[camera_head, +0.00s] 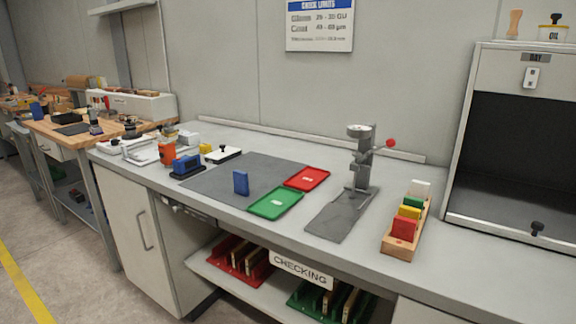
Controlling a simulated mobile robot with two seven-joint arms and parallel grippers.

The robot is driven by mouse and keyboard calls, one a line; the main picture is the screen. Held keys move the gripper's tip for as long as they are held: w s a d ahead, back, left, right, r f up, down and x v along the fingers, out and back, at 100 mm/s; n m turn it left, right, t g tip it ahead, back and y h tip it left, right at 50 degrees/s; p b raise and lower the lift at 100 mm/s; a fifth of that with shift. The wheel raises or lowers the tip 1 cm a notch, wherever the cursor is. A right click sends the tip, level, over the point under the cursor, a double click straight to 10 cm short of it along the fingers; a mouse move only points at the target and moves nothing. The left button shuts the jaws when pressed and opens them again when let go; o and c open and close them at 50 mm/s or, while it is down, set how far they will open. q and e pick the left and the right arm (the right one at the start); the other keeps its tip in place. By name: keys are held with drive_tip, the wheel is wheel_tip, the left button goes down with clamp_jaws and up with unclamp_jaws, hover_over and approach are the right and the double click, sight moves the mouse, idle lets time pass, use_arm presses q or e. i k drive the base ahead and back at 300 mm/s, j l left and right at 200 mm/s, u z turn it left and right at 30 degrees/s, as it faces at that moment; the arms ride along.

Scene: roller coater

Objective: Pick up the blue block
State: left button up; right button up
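A blue block (241,183) stands upright on the dark grey mat (215,178) on the workbench, close to the mat's front edge. It is just left of the green tray (276,203) and apart from it. Another blue object (186,164), on a dark base, sits to its left at the mat's left edge. Neither of my grippers shows in the head view.
A red tray (306,179) lies behind the green one. A gauge stand (361,165) with a grey base and a wooden rack (392,245) of coloured cards stand to the right. An orange device (167,153) and small items crowd the left. The bench front (330,249) is clear.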

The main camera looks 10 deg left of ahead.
sight(240, 179)
drive_tip(key=i+j, duration=0.1)
drive_tip(key=j, duration=0.2)
drive_tip(key=i+j+z, duration=0.1)
drive_tip(key=j, duration=0.25)
drive_tip(key=i+j, duration=0.15)
drive_tip(key=j, duration=0.2)
drive_tip(key=i+j, duration=0.1)
drive_tip(key=j, duration=0.2)
drive_tip(key=i+z, duration=0.05)
